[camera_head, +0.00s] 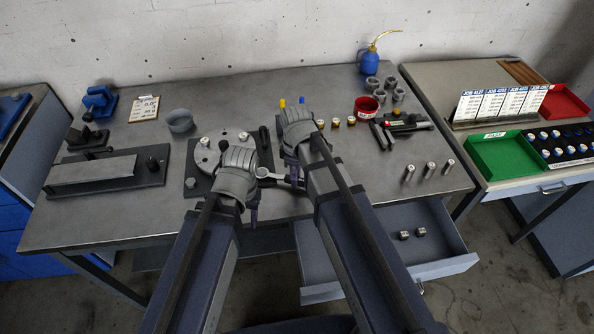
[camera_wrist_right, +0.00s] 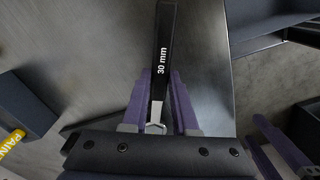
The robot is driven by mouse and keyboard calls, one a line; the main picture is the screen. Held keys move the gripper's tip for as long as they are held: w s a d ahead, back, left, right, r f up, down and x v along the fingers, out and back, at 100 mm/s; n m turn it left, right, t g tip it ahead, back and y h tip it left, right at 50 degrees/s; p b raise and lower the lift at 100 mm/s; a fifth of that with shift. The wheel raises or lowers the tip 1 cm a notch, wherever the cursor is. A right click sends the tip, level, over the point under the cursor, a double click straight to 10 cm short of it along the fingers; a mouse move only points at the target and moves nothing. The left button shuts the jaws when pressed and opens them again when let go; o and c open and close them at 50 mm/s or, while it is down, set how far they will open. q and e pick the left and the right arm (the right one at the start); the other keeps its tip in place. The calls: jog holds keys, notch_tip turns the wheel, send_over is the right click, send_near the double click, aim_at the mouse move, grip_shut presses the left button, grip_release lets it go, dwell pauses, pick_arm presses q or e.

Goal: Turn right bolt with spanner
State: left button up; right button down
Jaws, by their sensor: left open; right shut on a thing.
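My right gripper (camera_head: 294,172) is shut on the spanner (camera_head: 272,175). Its silver head reaches left to the right edge of the dark plate. In the right wrist view the spanner (camera_wrist_right: 161,65) has a black handle marked "30 mm" between the purple fingers. The plate carries a round grey disc (camera_head: 208,156) and several light bolt heads, such as one at the top (camera_head: 243,136) and one at the lower left (camera_head: 190,183). I cannot tell whether the spanner head sits on the right bolt. My left gripper (camera_head: 250,207) is open over the plate's right part and hides much of it.
A long block fixture (camera_head: 95,173) stands at the left. A grey cup (camera_head: 180,121) is behind. A red cup (camera_head: 367,107), tools and several metal cylinders (camera_head: 430,169) are on the right. An open drawer (camera_head: 385,262) juts out in front. The front right table top is mostly clear.

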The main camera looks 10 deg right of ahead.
jog(key=shift+s+a+m, duration=0.1)
jog(key=shift+s+m, duration=0.1)
jog(key=shift+m, duration=0.1)
jog(key=shift+s+a+m, duration=0.7)
jog(key=shift+s+m, duration=0.3)
jog(key=shift+m, duration=0.2)
jog(key=shift+s, duration=0.1)
jog(key=shift+a+m, duration=0.1)
jog(key=shift+m, duration=0.2)
jog(key=shift+s+a+m, duration=0.85)
jog(key=shift+a+m, duration=0.2)
jog(key=shift+m, duration=0.35)
jog(key=shift+w+d+n, duration=0.2)
jog(key=shift+d+n, duration=0.1)
jog(key=shift+n, duration=0.1)
